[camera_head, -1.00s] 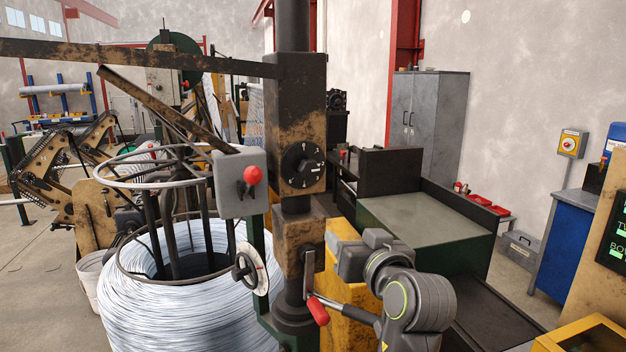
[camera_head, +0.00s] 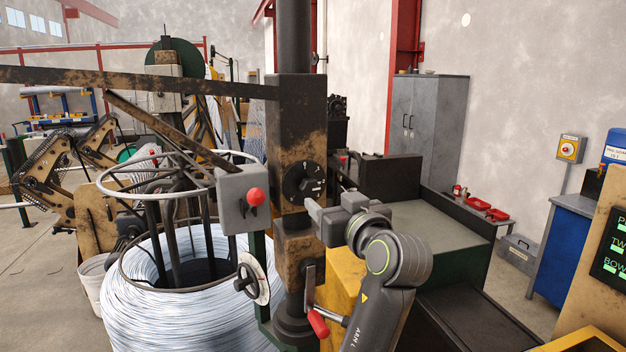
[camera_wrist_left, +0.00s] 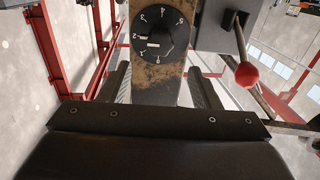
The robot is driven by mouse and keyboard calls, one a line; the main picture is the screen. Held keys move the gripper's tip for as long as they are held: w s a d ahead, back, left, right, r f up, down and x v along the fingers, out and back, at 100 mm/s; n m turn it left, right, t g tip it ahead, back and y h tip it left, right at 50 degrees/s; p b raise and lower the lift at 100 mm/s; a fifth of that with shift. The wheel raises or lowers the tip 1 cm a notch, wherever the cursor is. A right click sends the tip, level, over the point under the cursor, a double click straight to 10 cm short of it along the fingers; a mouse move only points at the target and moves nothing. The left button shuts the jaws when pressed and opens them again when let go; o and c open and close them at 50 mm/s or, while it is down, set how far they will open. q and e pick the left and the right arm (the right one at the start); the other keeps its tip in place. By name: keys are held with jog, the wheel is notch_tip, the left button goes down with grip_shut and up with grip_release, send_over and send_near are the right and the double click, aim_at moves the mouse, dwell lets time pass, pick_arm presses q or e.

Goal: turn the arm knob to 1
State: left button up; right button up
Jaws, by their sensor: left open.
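The arm knob (camera_head: 304,182) is a round black dial with white numerals on the rusty column. It also shows in the left wrist view (camera_wrist_left: 172,34), where a pale mark lies on its left half near the numeral 2; I cannot tell its exact setting. My left gripper (camera_head: 318,208) is just below and right of the knob in the head view. In the left wrist view its two fingers (camera_wrist_left: 160,74) stand apart, below the knob on either side of the column. The gripper is open, empty and not around the knob. My right gripper is not in view.
A grey box with a red ball-ended lever (camera_head: 255,197) sits left of the knob. A white-rimmed handwheel (camera_head: 258,280) and a red-handled crank (camera_head: 318,322) are below. A wire coil (camera_head: 180,310) stands at left. A green-sided bench (camera_head: 440,225) is behind my arm.

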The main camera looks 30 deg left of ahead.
aim_at(311, 189)
pick_arm(q)
jog(key=p+x, duration=0.3)
jog(key=x, duration=0.5)
jog(key=shift+r+p, duration=0.1)
jog(key=shift+p, duration=0.25)
jog(key=shift+w+a, duration=0.3)
jog(key=shift+a, duration=0.15)
jog(key=c, duration=1)
jog(key=shift+f+n+b, duration=0.3)
jog(key=shift+n+b, duration=0.2)
jog(key=shift+b, duration=0.25)
jog(key=n+b, duration=0.5)
jog(key=b, duration=0.2)
jog(key=shift+f, duration=0.1)
jog(key=shift+s+n+b, duration=0.1)
jog(key=shift+n+b, duration=1.4)
jog(key=shift+b, duration=0.25)
